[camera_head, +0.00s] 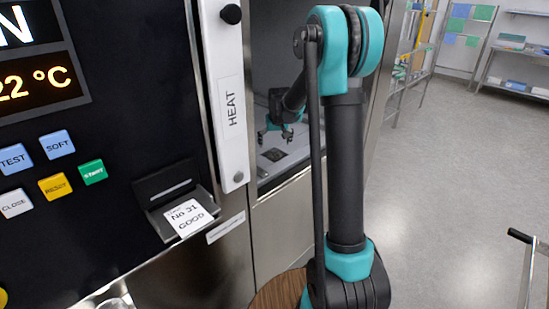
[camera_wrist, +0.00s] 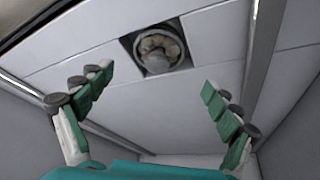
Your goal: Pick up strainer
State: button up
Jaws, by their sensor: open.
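The strainer (camera_wrist: 158,48) appears in the wrist view as a round, greyish piece with a beige lumpy middle. It sits in a dark square opening in the pale panelled floor (camera_wrist: 215,60) of the washer chamber. In the head view the opening (camera_head: 273,155) is a small dark square, and the strainer's details are too small to tell. My gripper (camera_wrist: 158,82) is open and empty, its two green-padded fingers spread left and right below the strainer in the picture. It is apart from the strainer. In the head view my gripper (camera_head: 281,134) is inside the chamber, above the floor.
A control panel with coloured buttons (camera_head: 57,144) and a slot with a printed slip (camera_head: 188,217) is at left. Open grey floor (camera_head: 440,150) and shelves (camera_head: 520,65) lie at right.

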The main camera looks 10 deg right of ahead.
aim_at(275, 149)
jog(key=shift+d+x, duration=0.2)
jog(key=shift+x, duration=2.75)
jog(key=shift+w, duration=0.15)
jog(key=shift+c, duration=0.5)
jog(key=shift+r, duration=0.1)
jog(key=c, duration=1.4)
